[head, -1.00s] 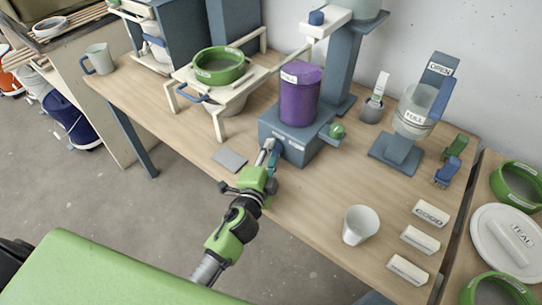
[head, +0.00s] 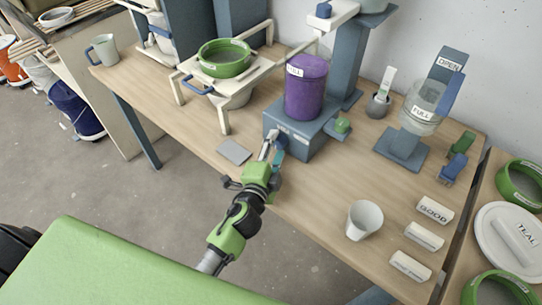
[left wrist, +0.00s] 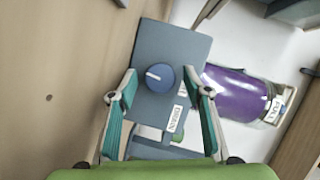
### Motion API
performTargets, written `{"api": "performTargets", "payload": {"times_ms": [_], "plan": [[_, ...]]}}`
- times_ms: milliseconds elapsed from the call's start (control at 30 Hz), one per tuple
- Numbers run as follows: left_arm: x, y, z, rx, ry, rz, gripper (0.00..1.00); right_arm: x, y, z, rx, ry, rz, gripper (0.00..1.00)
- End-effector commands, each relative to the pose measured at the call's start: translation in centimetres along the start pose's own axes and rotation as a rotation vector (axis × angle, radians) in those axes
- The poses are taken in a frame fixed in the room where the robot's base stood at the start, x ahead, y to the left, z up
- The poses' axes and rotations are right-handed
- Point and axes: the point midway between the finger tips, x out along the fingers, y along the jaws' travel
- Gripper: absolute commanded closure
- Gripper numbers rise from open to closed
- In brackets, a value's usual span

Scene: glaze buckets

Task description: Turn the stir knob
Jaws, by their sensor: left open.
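The stir knob is a round blue knob (left wrist: 160,78) with a white pointer mark, on the blue-grey base (left wrist: 172,48) in the left wrist view. The purple vessel (head: 305,88) labelled "FULL" stands on this base (head: 300,134) in the head view. My left gripper (head: 272,148) is at the base's front face and hides the knob there. In the left wrist view my left gripper (left wrist: 160,85) is open, with one teal finger on each side of the knob. I cannot tell whether a finger touches it. My right gripper is not in view.
A green knob (head: 342,126) sticks out at the base's right. A grey plate (head: 234,152) lies to the left, and a white cup (head: 364,220) stands to the right. A stand with a green sieve (head: 225,58) is behind left. The table's front edge (head: 285,215) runs below the arm.

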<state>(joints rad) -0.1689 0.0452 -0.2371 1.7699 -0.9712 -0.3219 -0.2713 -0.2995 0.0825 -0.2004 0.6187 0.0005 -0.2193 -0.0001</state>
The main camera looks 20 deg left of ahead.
Motion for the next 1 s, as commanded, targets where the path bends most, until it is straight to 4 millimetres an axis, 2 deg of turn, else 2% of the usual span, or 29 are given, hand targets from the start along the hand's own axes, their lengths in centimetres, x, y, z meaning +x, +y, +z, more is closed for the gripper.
{"api": "performTargets", "payload": {"times_ms": [500,700,1000], "plan": [[-9.5,0.1,0.0,-0.003,-0.001,0.001,0.55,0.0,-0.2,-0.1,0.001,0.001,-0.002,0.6],[-11.1,0.0,0.0,-0.001,0.0,-0.001,0.55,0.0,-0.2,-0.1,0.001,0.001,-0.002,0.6],[-11.4,-0.1,-0.1,0.0,0.001,-0.001,0.55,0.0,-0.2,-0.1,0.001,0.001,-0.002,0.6]]}}
